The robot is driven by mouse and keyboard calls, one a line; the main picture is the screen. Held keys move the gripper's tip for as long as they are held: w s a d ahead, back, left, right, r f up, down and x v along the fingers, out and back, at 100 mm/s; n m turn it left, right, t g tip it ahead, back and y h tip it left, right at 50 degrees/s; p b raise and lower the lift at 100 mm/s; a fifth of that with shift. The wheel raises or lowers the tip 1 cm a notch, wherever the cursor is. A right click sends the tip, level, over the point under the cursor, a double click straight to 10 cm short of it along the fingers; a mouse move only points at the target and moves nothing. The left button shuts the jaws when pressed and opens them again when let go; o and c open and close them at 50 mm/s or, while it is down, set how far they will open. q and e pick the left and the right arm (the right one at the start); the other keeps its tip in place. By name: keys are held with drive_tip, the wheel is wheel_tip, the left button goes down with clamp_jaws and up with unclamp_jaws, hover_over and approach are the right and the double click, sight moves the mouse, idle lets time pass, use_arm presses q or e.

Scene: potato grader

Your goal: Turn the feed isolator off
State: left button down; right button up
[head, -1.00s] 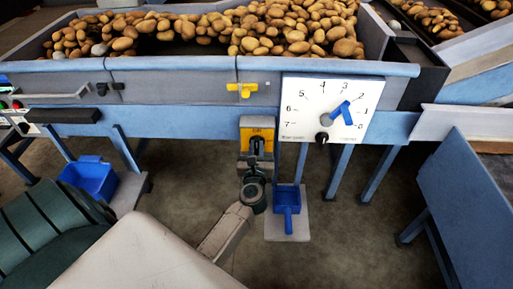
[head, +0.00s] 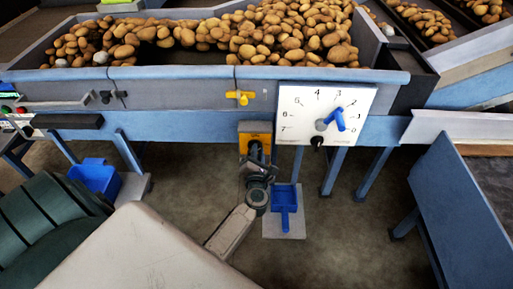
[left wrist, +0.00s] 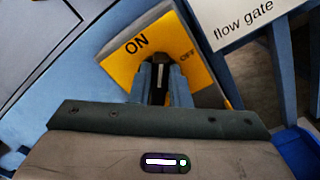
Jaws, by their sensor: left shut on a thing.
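The feed isolator is a yellow plate (head: 243,144) under the blue frame of the grader, left of the white dial panel. In the left wrist view the yellow plate (left wrist: 181,43) shows ON at its upper left and OFF at its right. My left gripper (head: 257,156) is in front of the plate, its fingers (left wrist: 161,80) shut on the isolator's handle. The fingers and wrist hide most of the handle, so its exact angle is hard to tell. My right gripper is out of view.
The white numbered flow gate panel (head: 300,100) with its blue pointer is close on the right. A yellow valve handle (head: 240,97) is above. A blue bin (head: 95,177) stands at the left.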

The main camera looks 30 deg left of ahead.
use_arm(q)
drive_tip(key=shift+w+d+f+m+p, duration=0.1)
drive_tip(key=shift+f+m+p, duration=0.1)
drive_tip(key=shift+m+p, duration=1.15)
drive_tip(key=shift+d+f+m+p, duration=0.2)
drive_tip(key=shift+m+p, duration=0.45)
drive_tip(key=shift+m, duration=1.35)
drive_tip(key=shift+w+f+m+p, duration=0.1)
drive_tip(key=shift+f+m+p, duration=0.15)
drive_tip(key=shift+m+p, duration=1.1)
drive_tip(key=shift+m+b, duration=0.35)
drive_tip(key=shift+m, duration=0.15)
drive_tip(key=c, duration=1.4)
unclamp_jaws()
drive_tip(key=shift+o, duration=0.2)
drive_tip(key=shift+s, duration=0.1)
drive_tip(key=b+v, duration=0.2)
drive_tip(key=v, duration=0.8)
drive_tip(key=shift+s+d, duration=0.2)
drive_tip(key=shift+s, duration=0.05)
